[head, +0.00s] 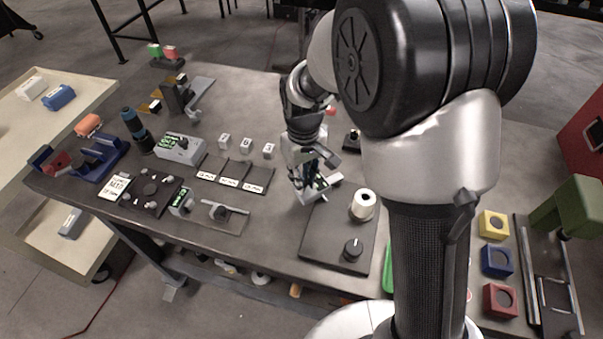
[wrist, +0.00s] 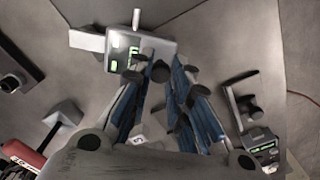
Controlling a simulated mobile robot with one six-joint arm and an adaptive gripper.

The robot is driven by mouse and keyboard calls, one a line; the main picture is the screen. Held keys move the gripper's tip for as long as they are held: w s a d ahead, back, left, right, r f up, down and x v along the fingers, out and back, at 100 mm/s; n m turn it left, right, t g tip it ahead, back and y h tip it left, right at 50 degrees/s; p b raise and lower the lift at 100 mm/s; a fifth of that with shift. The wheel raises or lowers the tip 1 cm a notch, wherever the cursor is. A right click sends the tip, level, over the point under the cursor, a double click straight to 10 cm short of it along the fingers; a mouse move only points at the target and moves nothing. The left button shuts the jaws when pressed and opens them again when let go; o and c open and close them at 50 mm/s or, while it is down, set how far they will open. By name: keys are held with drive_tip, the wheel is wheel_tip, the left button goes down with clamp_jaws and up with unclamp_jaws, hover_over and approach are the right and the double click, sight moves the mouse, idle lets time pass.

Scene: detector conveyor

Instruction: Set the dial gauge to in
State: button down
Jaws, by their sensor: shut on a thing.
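The dial gauge appears to be the pale grey block with a small green-lit display (wrist: 121,50) and a thin stem at the top of the wrist view. In the head view its pale body (head: 312,194) stands at mid-table, partly covered by my gripper (head: 309,172). In the wrist view my gripper (wrist: 165,78) has its blue-padded fingers closed in at the gauge's near edge. A dark round knob shows between the fingertips. I cannot tell whether the grip is on the knob or the body. The display text is too small to read.
A dark plate with a white roll (head: 363,204) and a black knob (head: 353,249) lies just right of the gripper. Dark labelled pads (head: 229,174) and white lettered cubes (head: 246,143) lie to the left. A device with a green display (head: 180,148) stands further left.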

drive_tip(key=shift+s+d+n, duration=0.3)
drive_tip(key=shift+s+n, duration=0.25)
drive_tip(key=shift+n, duration=0.05)
drive_tip(key=shift+s+d+n, duration=0.3)
drive_tip(key=shift+s+n, duration=0.2)
drive_tip(key=shift+n, duration=0.1)
drive_tip(key=shift+s+d+n+p, duration=0.25)
drive_tip(key=shift+s+d+n, duration=0.45)
drive_tip(key=shift+n, duration=0.35)
drive_tip(key=shift+s+d+n+p, duration=0.3)
drive_tip(key=shift+s+d+n, duration=0.15)
drive_tip(key=shift+d+n, duration=0.45)
drive_tip(key=shift+s+d+n+p, duration=0.25)
drive_tip(key=shift+s+d+n, duration=0.4)
drive_tip(key=shift+n, duration=0.5)
drive_tip(key=c, duration=1.5)
unclamp_jaws()
drive_tip(key=shift+o, duration=0.2)
wheel_tip(320, 180, up, 12)
